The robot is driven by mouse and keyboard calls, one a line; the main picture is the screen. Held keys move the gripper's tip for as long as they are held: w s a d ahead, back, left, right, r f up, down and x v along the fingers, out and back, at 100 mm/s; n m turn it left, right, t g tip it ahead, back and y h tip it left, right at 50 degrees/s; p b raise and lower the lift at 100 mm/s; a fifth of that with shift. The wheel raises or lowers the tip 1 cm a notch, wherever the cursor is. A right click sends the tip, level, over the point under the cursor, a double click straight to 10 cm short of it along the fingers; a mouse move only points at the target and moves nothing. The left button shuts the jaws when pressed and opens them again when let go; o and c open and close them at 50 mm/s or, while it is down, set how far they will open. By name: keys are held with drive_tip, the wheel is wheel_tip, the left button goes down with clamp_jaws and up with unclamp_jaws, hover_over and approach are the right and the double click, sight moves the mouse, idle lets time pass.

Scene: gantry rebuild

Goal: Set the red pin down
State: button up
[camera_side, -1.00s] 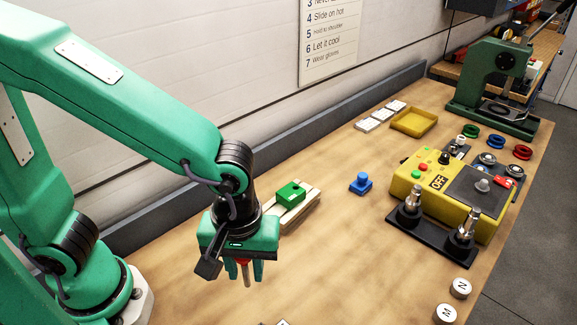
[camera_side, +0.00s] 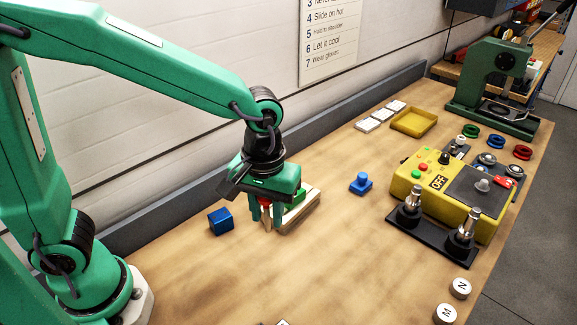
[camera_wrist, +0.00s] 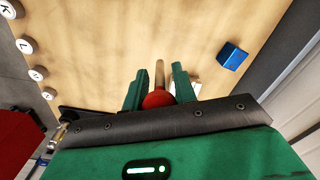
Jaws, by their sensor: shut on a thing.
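The red pin (camera_side: 266,219) has a red head and a pale wooden shaft pointing down. My gripper (camera_side: 266,222) is shut on it just below the palm. In the wrist view the red head (camera_wrist: 158,98) sits between the two green fingers, with the shaft (camera_wrist: 159,72) reaching beyond it. My gripper is beside the left end of a pale wooden stand (camera_side: 301,210), partly in front of it. I cannot tell whether the shaft's tip touches the table.
A blue cube (camera_side: 221,221) lies close on the left, and a blue knobbed piece (camera_side: 360,184) to the right. A yellow control box (camera_side: 435,187) stands further right. The table's front middle is clear.

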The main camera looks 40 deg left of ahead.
drive_tip(key=w+a+r+m, duration=0.1)
drive_tip(key=w+a+m, duration=0.1)
drive_tip(key=w+a, duration=0.3)
drive_tip(key=w+a+r+m, duration=0.2)
drive_tip(key=w+a, duration=0.3)
drive_tip(key=a, duration=0.5)
drive_tip(key=shift+w+a+r+m, duration=0.2)
drive_tip(key=shift+w+m, duration=0.1)
drive_tip(key=shift+m, duration=0.2)
drive_tip(key=shift+d, duration=0.2)
drive_tip(key=s+d+f+n, duration=0.2)
drive_tip(key=s+d+n, duration=0.2)
drive_tip(key=s+d, duration=0.2)
drive_tip(key=s+d+f+n, duration=0.3)
drive_tip(key=s+d+n, duration=0.2)
drive_tip(key=s+d, duration=0.2)
drive_tip(key=shift+d+f, duration=0.25)
drive_tip(key=shift+d, duration=0.4)
drive_tip(key=shift+w+a+f, duration=0.1)
drive_tip(key=shift+w, duration=0.05)
